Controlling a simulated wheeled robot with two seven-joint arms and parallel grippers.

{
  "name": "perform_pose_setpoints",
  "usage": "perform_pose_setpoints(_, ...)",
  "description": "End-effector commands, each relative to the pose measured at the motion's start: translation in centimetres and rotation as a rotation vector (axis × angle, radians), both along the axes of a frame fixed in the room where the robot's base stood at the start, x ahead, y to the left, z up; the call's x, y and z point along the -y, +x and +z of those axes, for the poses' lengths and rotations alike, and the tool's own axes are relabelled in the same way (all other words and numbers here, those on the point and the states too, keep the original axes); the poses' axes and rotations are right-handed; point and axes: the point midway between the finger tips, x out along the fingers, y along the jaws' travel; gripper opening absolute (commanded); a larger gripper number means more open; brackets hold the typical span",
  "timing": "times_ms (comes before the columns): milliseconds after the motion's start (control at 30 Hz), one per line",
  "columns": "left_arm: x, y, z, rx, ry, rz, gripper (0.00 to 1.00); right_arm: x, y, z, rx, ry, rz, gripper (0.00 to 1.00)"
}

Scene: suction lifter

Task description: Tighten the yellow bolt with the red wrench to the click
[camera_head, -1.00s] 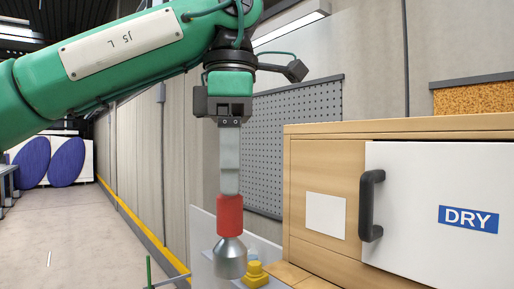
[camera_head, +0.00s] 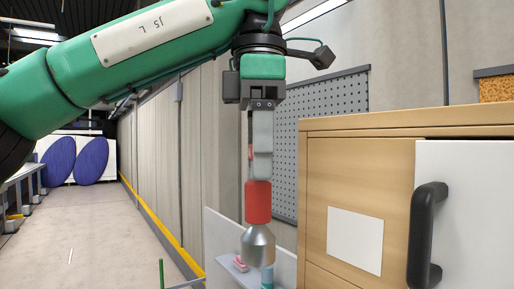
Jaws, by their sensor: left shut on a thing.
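My left gripper (camera_head: 260,160) points straight down and is shut on the red wrench. The red wrench (camera_head: 258,202) hangs upright below it, with a red grip and a silver bell-shaped socket end at the bottom. The socket end is above a small teal thing; I cannot tell whether they touch. The yellow bolt is not visible in this view. My right gripper is not in view.
A wooden cabinet (camera_head: 350,165) with a white door and black handle (camera_head: 424,236) stands close on the right. A white panel (camera_head: 222,240) and a small pink piece (camera_head: 240,263) are beside the socket. The floor (camera_head: 95,235) at left is clear.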

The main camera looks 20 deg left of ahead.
Motion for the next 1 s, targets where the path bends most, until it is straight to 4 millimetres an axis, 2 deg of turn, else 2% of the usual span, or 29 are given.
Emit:
perform_pose_setpoints(533,0.0,0.0,-4.3,-0.001,0.0,0.0,0.22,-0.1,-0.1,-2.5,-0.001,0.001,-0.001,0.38)
perform_pose_setpoints(1000,0.0,-0.1,-4.5,0.001,-0.001,-0.001,0.22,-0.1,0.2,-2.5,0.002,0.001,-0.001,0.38)
